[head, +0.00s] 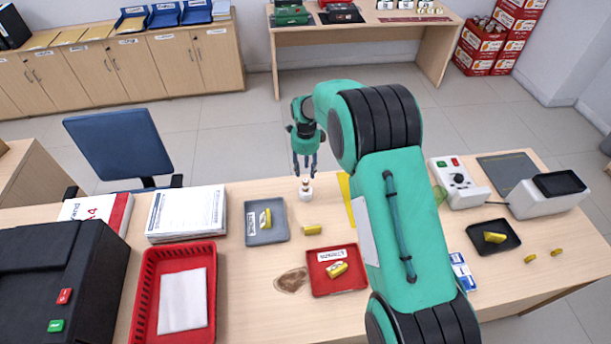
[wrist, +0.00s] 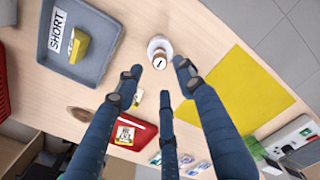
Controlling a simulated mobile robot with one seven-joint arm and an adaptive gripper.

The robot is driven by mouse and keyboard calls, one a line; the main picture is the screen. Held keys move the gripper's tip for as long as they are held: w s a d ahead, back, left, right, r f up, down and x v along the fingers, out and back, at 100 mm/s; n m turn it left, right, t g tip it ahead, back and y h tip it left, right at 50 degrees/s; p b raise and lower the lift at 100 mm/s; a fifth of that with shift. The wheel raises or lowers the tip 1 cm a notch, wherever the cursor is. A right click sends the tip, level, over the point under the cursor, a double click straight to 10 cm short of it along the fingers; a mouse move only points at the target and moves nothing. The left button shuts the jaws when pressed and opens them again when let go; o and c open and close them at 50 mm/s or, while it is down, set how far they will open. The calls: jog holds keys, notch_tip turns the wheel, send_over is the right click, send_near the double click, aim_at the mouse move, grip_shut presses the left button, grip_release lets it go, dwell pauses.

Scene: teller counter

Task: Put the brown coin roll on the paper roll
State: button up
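A small upright piece with a brown side and a pale top, which looks like the brown coin roll (head: 306,182), stands on a white round base that looks like the paper roll (head: 306,194). The wrist view shows the coin roll's pale end with a dark mark (wrist: 158,57) and the white paper roll (wrist: 160,43) beneath it. My gripper (head: 305,168) hangs just above them, its fingers pointing down. In the wrist view its three fingers are spread open with nothing between them, apart from the coin roll.
A grey tray (head: 252,234) with a yellow roll lies to the left, and a red tray (head: 318,290) with another in front. A loose yellow roll (head: 313,230) lies between. A yellow sheet (wrist: 242,88) lies right of the paper roll. A brown stain (head: 291,280) marks the counter.

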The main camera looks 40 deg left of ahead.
jog(key=shift+r, duration=1.15)
